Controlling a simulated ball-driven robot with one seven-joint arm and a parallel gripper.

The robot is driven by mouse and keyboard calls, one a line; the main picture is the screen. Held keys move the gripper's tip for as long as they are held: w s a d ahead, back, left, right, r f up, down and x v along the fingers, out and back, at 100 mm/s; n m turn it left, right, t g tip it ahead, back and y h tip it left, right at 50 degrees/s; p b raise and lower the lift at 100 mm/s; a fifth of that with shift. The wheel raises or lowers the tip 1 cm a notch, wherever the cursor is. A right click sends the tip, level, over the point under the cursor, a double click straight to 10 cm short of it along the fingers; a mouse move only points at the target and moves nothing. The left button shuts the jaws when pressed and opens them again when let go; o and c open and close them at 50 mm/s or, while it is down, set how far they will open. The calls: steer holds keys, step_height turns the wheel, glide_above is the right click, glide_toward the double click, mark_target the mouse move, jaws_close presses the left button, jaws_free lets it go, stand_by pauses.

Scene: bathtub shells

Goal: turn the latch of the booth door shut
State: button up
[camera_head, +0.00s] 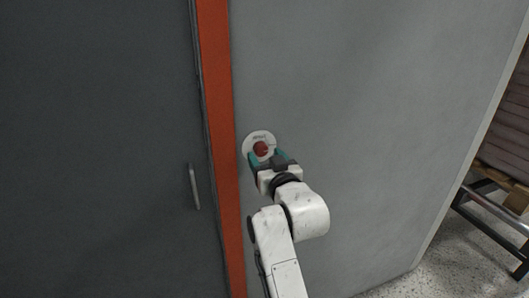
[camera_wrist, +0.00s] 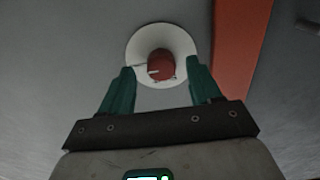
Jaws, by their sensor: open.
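The latch is a red knob (camera_head: 261,148) on a round white plate (camera_head: 250,138), fixed to the grey wall panel just right of the orange strip. In the wrist view the red knob (camera_wrist: 160,65) has a pale line on its left part, and the white plate (camera_wrist: 160,31) surrounds it. My gripper (camera_head: 266,158) is open in front of the plate. In the wrist view its two teal fingers (camera_wrist: 160,78) stand left and right of the knob, apart from it. The dark door (camera_head: 95,140) is at the left with a vertical metal handle (camera_head: 194,187).
An orange frame strip (camera_head: 219,140) runs vertically between door and grey panel (camera_head: 370,100). At the right, a metal-framed bench (camera_head: 490,205) with wooden slats stands on a speckled floor (camera_head: 450,255). The panel around the plate is clear.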

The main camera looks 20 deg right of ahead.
steer(key=shift+w, duration=1.05)
steer(key=shift+c, duration=0.4)
steer(key=c, duration=1)
steer(key=shift+o, duration=0.2)
